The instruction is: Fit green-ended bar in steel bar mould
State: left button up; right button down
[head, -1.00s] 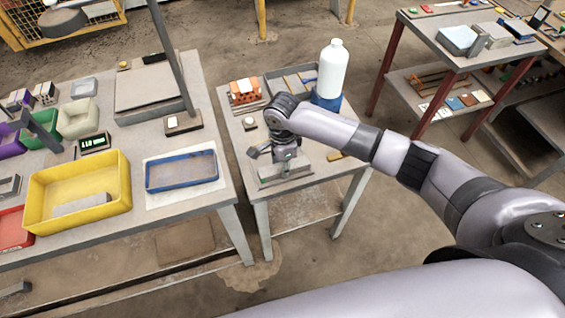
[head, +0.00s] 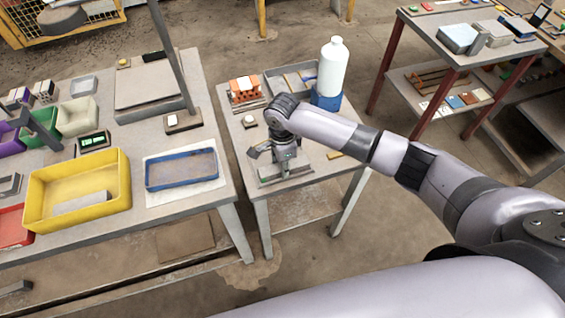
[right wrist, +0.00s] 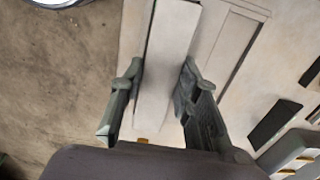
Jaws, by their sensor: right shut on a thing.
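My right gripper (head: 286,168) is over the front of the small middle table in the head view. In the right wrist view its two fingers (right wrist: 158,85) are shut on the sides of a long light grey bar (right wrist: 168,55). I cannot make out a green end on the bar. A grey block with a long recess, seemingly the steel bar mould (head: 300,174), lies under the gripper in the head view. A pale slab with a rectangular outline, possibly the mould (right wrist: 232,45), lies beside the bar in the wrist view. I cannot tell whether bar and mould touch. My left gripper is not in view.
On the middle table are a white bottle (head: 332,66) on a blue stand, a grey tray (head: 292,80) and an orange brick-like block (head: 244,90). The left table holds a yellow tray (head: 118,180) and a blue tray (head: 182,182). A floor gap separates the tables.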

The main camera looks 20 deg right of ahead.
jog(key=shift+f, duration=0.15)
jog(key=c, duration=1.1)
grip_release()
notch_tip(320, 180, up, 12)
